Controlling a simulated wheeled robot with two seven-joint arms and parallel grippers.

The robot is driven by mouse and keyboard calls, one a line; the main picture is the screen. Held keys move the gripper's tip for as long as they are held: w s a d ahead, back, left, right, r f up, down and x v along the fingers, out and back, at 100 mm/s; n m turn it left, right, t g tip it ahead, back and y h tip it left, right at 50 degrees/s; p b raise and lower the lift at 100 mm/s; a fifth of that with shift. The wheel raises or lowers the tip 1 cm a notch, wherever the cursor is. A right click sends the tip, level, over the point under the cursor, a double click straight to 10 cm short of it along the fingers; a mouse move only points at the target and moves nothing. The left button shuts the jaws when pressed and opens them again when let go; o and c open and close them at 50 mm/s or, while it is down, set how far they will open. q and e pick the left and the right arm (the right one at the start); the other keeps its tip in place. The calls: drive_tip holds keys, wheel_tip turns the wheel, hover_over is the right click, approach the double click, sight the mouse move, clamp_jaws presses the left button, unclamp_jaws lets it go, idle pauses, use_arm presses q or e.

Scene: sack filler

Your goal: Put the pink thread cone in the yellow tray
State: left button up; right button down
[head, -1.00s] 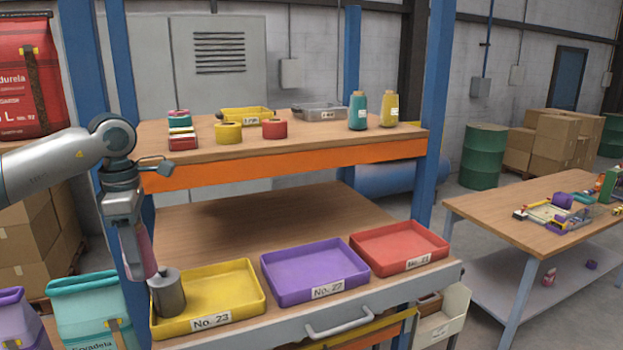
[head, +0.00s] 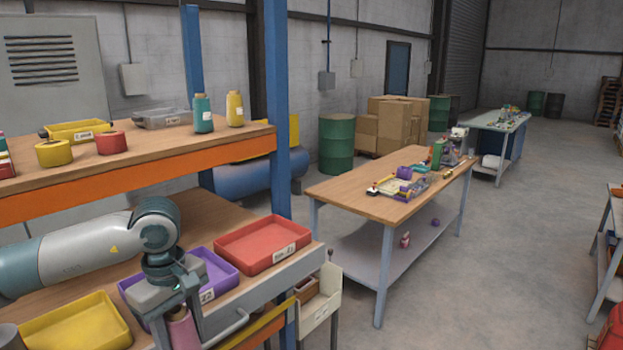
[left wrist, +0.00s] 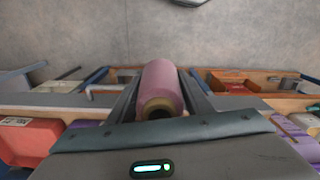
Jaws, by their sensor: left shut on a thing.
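The pink thread cone (head: 183,330) is held in my left gripper (head: 178,312), low in front of the bench near the purple tray. In the left wrist view the cone (left wrist: 162,90) sits between the two fingers, its open brown end toward the camera. The yellow tray (head: 75,325) is at the lower left of the head view, to the left of the gripper, on the lower shelf. The part of it in view is empty. My right gripper is not in view.
The purple tray (head: 225,270) is partly hidden behind my left arm. A red tray (head: 262,243) stands to its right. A grey cylinder (head: 10,338) shows at the left edge by the yellow tray. The upper shelf (head: 150,145) overhangs the lower one.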

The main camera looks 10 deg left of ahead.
use_arm(q)
drive_tip(key=s+d+m, duration=0.2)
drive_tip(key=d+m, duration=1.1)
drive_tip(key=d, duration=1)
wheel_tip(320, 180, down, 16)
drive_tip(key=b, duration=1.5)
drive_tip(key=shift+w+b, duration=0.15)
drive_tip(key=shift+b, duration=0.15)
